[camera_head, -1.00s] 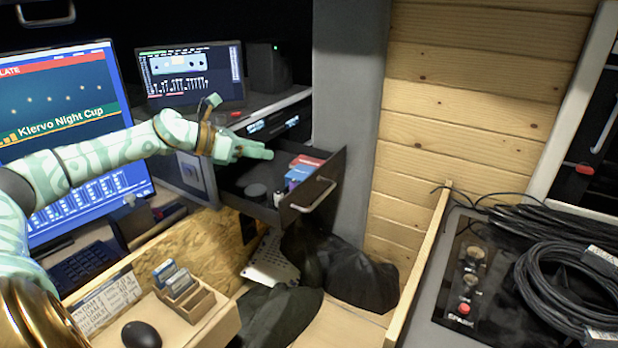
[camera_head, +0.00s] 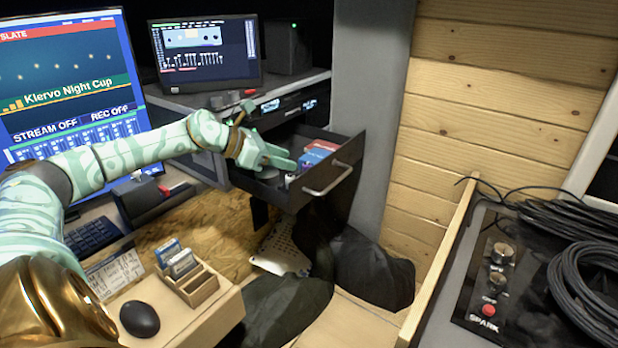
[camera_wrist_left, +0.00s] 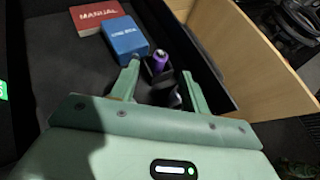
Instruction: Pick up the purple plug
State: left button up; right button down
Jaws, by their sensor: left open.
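The purple plug (camera_wrist_left: 160,62) has a purple body with a dark lower part and stands at the side of the open dark drawer (camera_head: 285,197). My left gripper (camera_wrist_left: 160,71) is open, its two pale green fingers on either side of the plug in the left wrist view. I cannot tell whether a finger touches it. In the head view my left gripper (camera_head: 284,164) reaches into the drawer and the plug is mostly hidden behind it. My right gripper is not in view.
A blue box (camera_wrist_left: 125,37) and a red manual (camera_wrist_left: 97,17) lie beside the plug in the drawer. The drawer wall runs close to the right finger. A monitor (camera_head: 205,52) stands behind, a grey pillar (camera_head: 370,95) to the right, black bags (camera_head: 372,272) below.

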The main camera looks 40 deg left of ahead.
pick_arm(q)
jog(key=shift+w+d+f+b, duration=0.25)
jog(key=shift+w+f+b, duration=0.05)
jog(key=shift+w+f, duration=0.15)
jog(key=shift+b+x, duration=0.65)
jog(key=shift+x, duration=1.3)
jog(key=shift+r, duration=0.15)
grip_shut()
